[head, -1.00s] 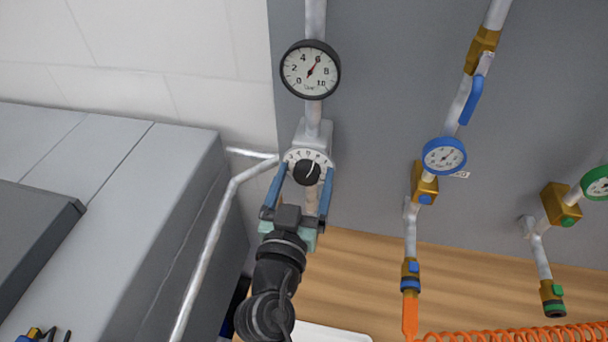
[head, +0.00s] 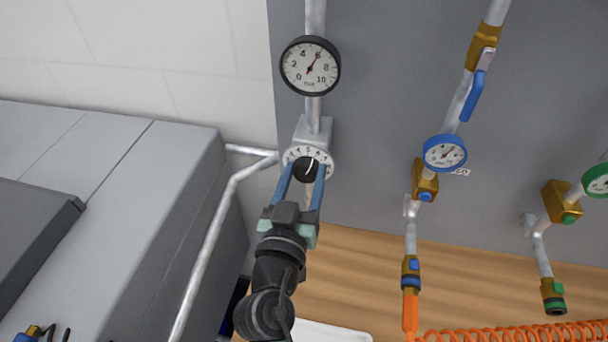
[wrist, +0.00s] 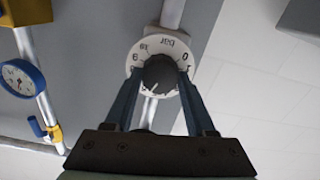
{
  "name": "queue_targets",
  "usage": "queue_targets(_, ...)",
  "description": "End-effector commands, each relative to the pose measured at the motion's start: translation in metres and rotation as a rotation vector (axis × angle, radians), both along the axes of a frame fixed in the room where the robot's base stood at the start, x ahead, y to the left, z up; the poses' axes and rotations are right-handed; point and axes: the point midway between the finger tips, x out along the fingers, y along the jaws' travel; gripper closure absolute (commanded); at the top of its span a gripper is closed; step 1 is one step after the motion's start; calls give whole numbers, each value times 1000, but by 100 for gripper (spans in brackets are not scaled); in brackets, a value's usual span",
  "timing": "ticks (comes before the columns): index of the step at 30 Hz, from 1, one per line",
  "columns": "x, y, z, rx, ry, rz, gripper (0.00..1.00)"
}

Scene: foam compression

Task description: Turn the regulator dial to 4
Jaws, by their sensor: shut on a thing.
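The regulator dial is a black knob (head: 306,170) with a white line, in front of a white numbered scale plate (head: 325,158). The knob also shows in the wrist view (wrist: 160,72), in front of the plate marked "bar" (wrist: 166,45). My gripper (head: 306,178) is shut on the knob, with one blue finger on each side. The white line points up and slightly right in the head view; the exact number is too small to read.
A blue gauge (head: 444,153) on a brass fitting and a green gauge (head: 597,180) stand to the right. A blue valve lever (head: 475,97) sits above the blue gauge. A bent pipe (head: 213,225) runs left of my arm. An orange coiled hose (head: 510,333) lies lower right.

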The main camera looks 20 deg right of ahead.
Motion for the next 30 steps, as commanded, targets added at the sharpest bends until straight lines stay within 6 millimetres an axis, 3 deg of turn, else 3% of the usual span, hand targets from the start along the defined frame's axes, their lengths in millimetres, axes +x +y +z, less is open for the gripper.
queue_targets(30, 1, 2, -2, -648, 440, 2, 100)
